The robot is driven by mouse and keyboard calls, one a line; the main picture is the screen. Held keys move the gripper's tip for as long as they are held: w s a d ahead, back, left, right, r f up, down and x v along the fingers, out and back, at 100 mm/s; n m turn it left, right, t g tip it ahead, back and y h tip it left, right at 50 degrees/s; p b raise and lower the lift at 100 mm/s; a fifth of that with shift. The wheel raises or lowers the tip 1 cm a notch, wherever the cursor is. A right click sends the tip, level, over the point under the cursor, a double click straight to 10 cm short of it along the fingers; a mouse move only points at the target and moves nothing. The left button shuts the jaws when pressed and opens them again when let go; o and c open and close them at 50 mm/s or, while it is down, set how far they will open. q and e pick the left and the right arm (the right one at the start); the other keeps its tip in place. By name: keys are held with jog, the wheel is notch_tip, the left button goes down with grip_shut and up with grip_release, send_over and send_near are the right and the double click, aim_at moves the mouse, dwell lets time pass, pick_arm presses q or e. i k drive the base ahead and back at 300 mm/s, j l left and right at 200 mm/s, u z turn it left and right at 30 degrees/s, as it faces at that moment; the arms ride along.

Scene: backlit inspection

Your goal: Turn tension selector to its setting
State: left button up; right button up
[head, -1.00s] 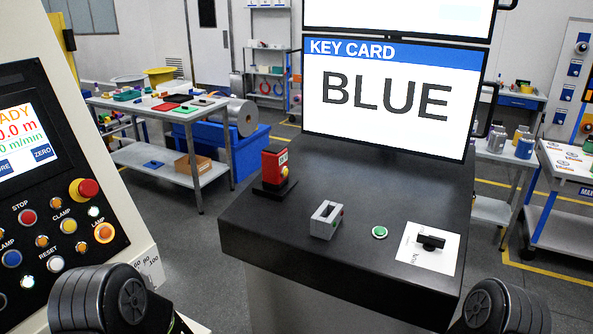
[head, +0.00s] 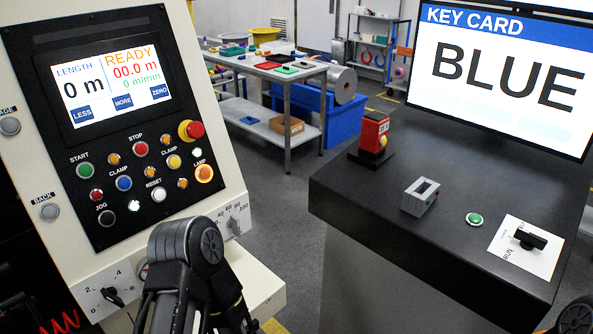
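No label that reads "tension" is legible. One black rotary knob (head: 112,295) sits on a white scale plate marked 0, 2, 4 at the lower left of the machine panel; its pointer is tilted. Part of that plate is hidden by my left arm. A second scale plate marked up to 100 has a small grey knob (head: 235,225), right of my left arm. A black turn handle (head: 530,240) sits on a white card on the dark console at right. My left arm rises at bottom centre, but its gripper is not seen. My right gripper is not seen either.
The machine panel has a screen (head: 110,92), several coloured buttons and a red emergency knob (head: 193,130). The dark console (head: 400,225) carries a red box (head: 373,131), a grey block (head: 420,196) and a green button (head: 474,219). Floor shows between panel and console.

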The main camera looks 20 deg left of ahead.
aim_at(232, 222)
jog(key=u, duration=1.05)
jog(key=k+j, duration=0.05)
jog(key=j, duration=0.05)
